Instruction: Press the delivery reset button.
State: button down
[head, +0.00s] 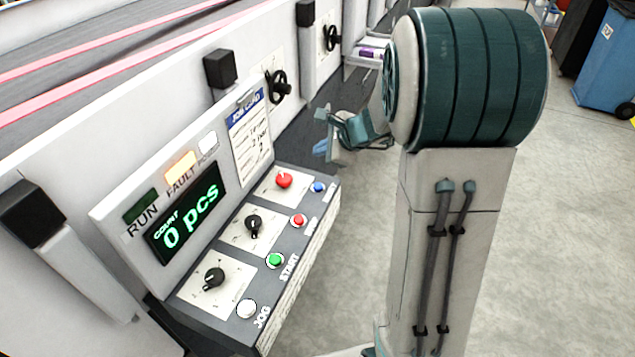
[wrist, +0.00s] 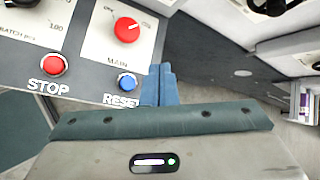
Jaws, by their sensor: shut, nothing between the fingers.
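The reset button is a small blue round button (wrist: 127,82), with a RESET label partly covered below it in the wrist view. In the head view the blue button (head: 318,187) is at the far right corner of the sloped control panel (head: 238,273). My gripper (wrist: 160,72) has its blue fingers closed together, just right of the blue button in the wrist view. In the head view my gripper (head: 320,148) is beyond the panel's far end, partly behind my arm. I see no contact with the button.
A red MAIN knob (head: 284,180), a red STOP button (head: 299,221), a green START button (head: 275,261) and a white JOG button (head: 246,309) share the panel. The display (head: 187,213) reads 0 pcs, and the FAULT lamp (head: 181,165) glows orange. Open floor lies right of the panel.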

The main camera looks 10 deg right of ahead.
jog(key=shift+f, duration=0.1)
jog(key=b, duration=0.6)
send_over(322, 188)
notch_tip(322, 188, down, 7)
jog(key=shift+r, duration=0.15)
jog(key=shift+w+f+b, duration=0.1)
jog(key=shift+f+b, duration=0.75)
jog(key=shift+f, duration=0.1)
dwell(1.0)
jog(key=shift+f+b, duration=0.45)
jog(key=shift+b, duration=0.15)
jog(key=shift+f+b, duration=0.5)
jog(key=shift+b, duration=0.1)
dwell(0.5)
jog(key=shift+r, duration=0.1)
jog(key=shift+r+p, duration=0.7)
jog(key=shift+r, duration=0.15)
